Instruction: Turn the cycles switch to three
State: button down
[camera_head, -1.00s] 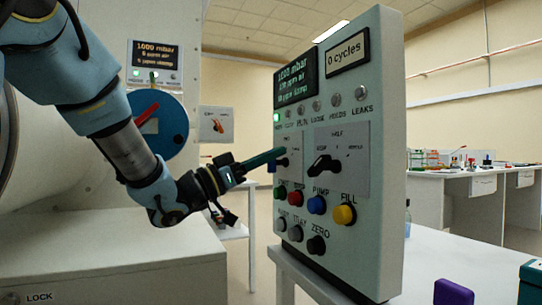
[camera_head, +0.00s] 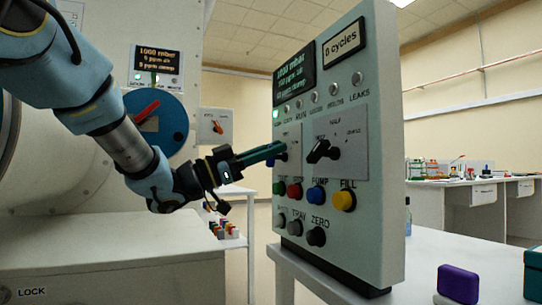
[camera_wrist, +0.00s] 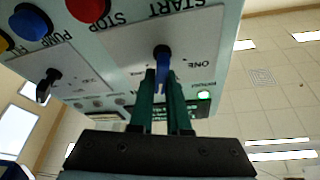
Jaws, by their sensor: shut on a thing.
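A grey upright control panel (camera_head: 385,190) carries two rotary switches. The left one, the cycles switch, shows in the wrist view as a knob with a blue pointer (camera_wrist: 163,70) on a light plate with the word ONE beside it. My gripper (camera_head: 278,149) reaches the panel from the left, and its long green fingers, also in the wrist view (camera_wrist: 160,85), are shut on the blue pointer. The other labels around this switch are too small or hidden to read. The display at the panel's top (camera_head: 344,43) reads 0 cycles.
A second black switch (camera_head: 322,151) sits right of the gripped one. Coloured buttons, including red (camera_head: 294,190), blue (camera_head: 316,195) and yellow (camera_head: 343,200), lie close below. A purple block (camera_head: 458,283) stands on the white bench at right, otherwise largely clear.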

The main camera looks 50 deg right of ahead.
jog(key=c, duration=0.9)
grip_release()
jog(key=v, duration=1)
jog(key=shift+w+a+f, duration=0.15)
jog(key=shift+w+a, duration=0.05)
jog(key=shift+a, duration=0.1)
